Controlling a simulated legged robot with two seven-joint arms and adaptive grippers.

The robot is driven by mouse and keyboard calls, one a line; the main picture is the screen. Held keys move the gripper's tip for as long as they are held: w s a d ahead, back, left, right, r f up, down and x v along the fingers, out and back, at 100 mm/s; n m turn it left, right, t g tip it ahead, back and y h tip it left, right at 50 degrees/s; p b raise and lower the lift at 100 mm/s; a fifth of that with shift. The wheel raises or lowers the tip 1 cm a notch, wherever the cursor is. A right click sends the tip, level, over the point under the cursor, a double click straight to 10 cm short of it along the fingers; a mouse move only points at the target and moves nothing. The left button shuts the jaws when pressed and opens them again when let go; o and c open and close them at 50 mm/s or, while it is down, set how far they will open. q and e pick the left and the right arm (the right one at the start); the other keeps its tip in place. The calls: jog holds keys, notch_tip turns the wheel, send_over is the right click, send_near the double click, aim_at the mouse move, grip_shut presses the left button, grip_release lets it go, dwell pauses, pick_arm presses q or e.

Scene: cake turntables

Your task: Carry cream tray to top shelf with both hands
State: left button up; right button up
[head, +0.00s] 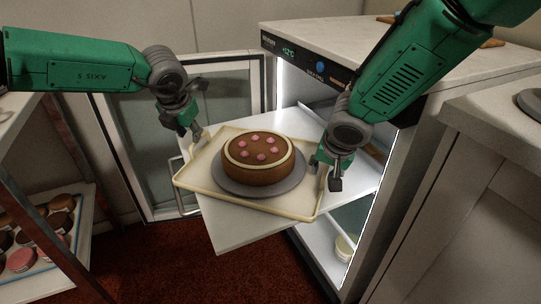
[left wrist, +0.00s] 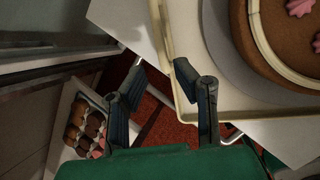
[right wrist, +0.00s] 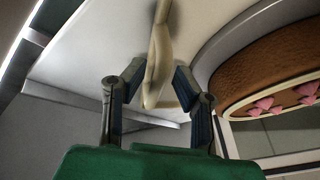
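The cream tray (head: 206,194) lies on a pulled-out white shelf (head: 240,235) in front of the open cabinet. A brown cake (head: 258,172) with pink dots and a cream ring stands on a grey round plate (head: 228,186) on the tray. My left gripper (head: 198,134) is at the tray's far left edge. In the left wrist view its fingers (left wrist: 160,68) are apart, with the tray rim (left wrist: 187,95) near the right finger. My right gripper (head: 327,176) is at the tray's right edge. In the right wrist view its fingers (right wrist: 160,76) are apart on either side of the tray rim (right wrist: 156,62).
The cabinet (head: 405,180) has a lit interior and a display, with its glass door (head: 150,180) open at left. A low cream container (head: 344,247) sits on a lower shelf. A rack with pastries (head: 35,240) stands at left. A counter (head: 480,170) is at right.

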jog(key=shift+a+r, duration=0.1)
jog(key=shift+a, duration=0.05)
pick_arm(q)
jog(key=v, duration=0.6)
jog(key=shift+a, duration=0.15)
pick_arm(e)
jog(key=v, duration=1.1)
jog(key=shift+s+r, duration=0.2)
jog(key=shift+r, duration=0.1)
